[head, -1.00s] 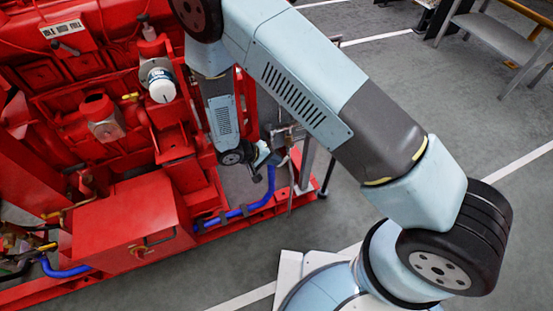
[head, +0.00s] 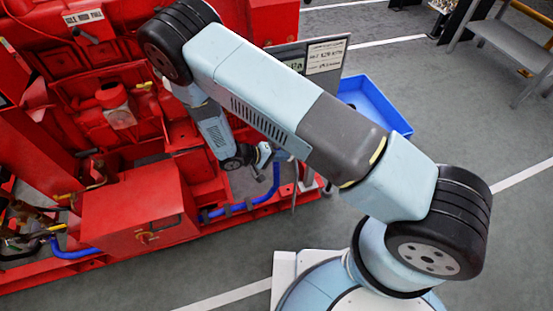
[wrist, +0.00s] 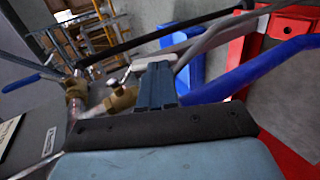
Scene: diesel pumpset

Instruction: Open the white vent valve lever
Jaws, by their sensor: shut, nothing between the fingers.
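A pale whitish lever (wrist: 140,66) shows in the wrist view just behind my fingers, above a brass valve body (wrist: 121,99). I take it for the white vent valve lever; its far part is partly hidden by the fingers. My gripper (wrist: 155,82) is shut and empty, its blue-grey fingers beside the lever and just right of the brass valve. I cannot tell whether they touch the lever. In the head view my gripper (head: 264,154) is small, low beside the red pumpset (head: 140,210), and the lever cannot be made out there.
A second brass valve (wrist: 76,88) with a blue lever (wrist: 22,83) stands at left in the wrist view. A thick blue pipe (wrist: 250,72) crosses at right. A blue bin (head: 375,103) and a sign board (head: 326,56) stand behind my arm.

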